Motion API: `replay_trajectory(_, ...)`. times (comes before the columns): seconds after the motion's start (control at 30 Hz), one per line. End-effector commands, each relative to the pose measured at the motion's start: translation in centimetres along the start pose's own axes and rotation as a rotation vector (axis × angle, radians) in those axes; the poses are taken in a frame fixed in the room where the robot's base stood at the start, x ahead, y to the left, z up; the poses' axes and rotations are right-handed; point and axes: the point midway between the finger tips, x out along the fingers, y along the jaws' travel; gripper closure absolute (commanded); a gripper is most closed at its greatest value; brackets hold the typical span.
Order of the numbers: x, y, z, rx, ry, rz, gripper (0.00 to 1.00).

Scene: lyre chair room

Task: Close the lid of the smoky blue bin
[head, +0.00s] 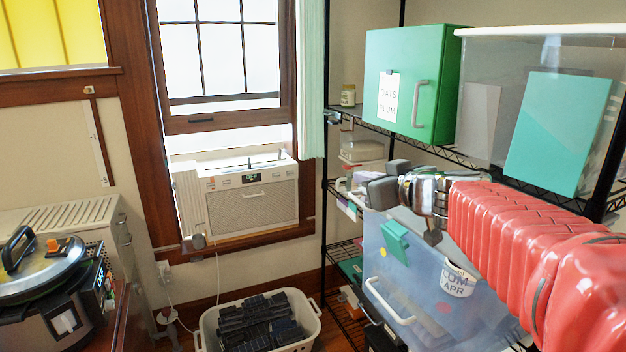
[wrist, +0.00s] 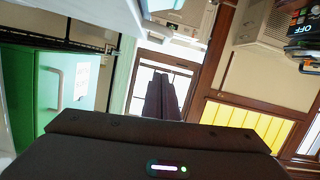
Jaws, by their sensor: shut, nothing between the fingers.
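My gripper (head: 372,186) is just above the bin's left top end, pointing left. Whether it touches the bin is unclear. In the wrist view my gripper (wrist: 162,85) shows dark fingers together, with nothing between them, pointing toward the window.
A green box (head: 412,85) with a grey handle and a clear bin (head: 490,105) stand on the shelf above. A white basket (head: 310,328) of dark items is on the floor. An air conditioner (head: 250,200) sits in the window; a cooker (head: 45,290) is at left.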

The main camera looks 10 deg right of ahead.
Motion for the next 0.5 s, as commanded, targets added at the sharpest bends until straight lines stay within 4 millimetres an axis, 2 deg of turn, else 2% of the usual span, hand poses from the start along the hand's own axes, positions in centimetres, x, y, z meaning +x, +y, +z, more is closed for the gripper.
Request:
replay_trajectory(0.03, 0.7, -0.1, 0.2, 0.0, -0.002, -0.002, 1.0)
replay_trajectory(0.3, 1.1, 0.1, 3.2, 0.002, -0.002, 0.001, 1.0)
replay_trajectory(0.5, 1.2, 0.1, 3.9, 0.0, -0.001, 0.001, 1.0)
